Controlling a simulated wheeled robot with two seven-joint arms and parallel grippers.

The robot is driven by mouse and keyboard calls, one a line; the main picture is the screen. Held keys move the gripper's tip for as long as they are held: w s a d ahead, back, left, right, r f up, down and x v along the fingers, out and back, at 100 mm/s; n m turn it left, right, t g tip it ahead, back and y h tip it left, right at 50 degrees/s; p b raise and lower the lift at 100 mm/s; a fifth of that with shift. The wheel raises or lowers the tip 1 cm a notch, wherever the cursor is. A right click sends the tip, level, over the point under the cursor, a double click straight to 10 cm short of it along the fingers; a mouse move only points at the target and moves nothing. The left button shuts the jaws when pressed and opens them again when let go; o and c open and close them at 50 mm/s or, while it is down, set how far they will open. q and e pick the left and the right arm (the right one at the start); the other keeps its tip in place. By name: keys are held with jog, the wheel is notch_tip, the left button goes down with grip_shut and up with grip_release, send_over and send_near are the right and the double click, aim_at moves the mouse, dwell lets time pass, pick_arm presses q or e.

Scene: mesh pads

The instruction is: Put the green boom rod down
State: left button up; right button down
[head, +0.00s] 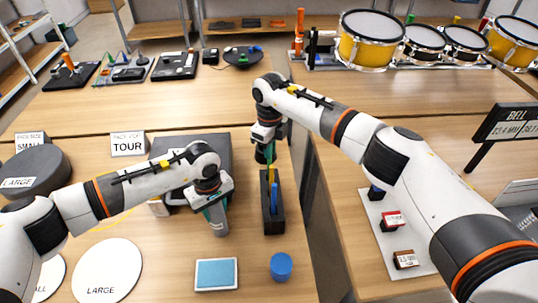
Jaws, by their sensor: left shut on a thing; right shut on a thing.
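The green boom rod (270,156) is held upright in my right gripper (267,148), which is shut on it. It is above the far end of a black open-topped holder (273,222). The rod's lower end is hard to make out, so I cannot tell whether it touches the holder. My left gripper (216,208) is shut on a grey cylindrical thing (220,227), left of the holder. The gripper hides its upper part.
A light-blue pad (216,274) and a blue round piece (281,266) lie in front. A dark case (218,147) stands behind my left gripper. A gap separates the tables right of the holder.

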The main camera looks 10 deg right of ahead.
jog(key=shift+f, duration=1.8)
jog(key=c, duration=1.5)
grip_release()
jog(key=shift+f, duration=0.1)
jog(key=shift+o, duration=0.2)
notch_tip(320, 180, up, 12)
jog(key=shift+r, duration=0.15)
pick_arm(q)
jog(key=o, duration=1.1)
jog(key=shift+c, duration=0.2)
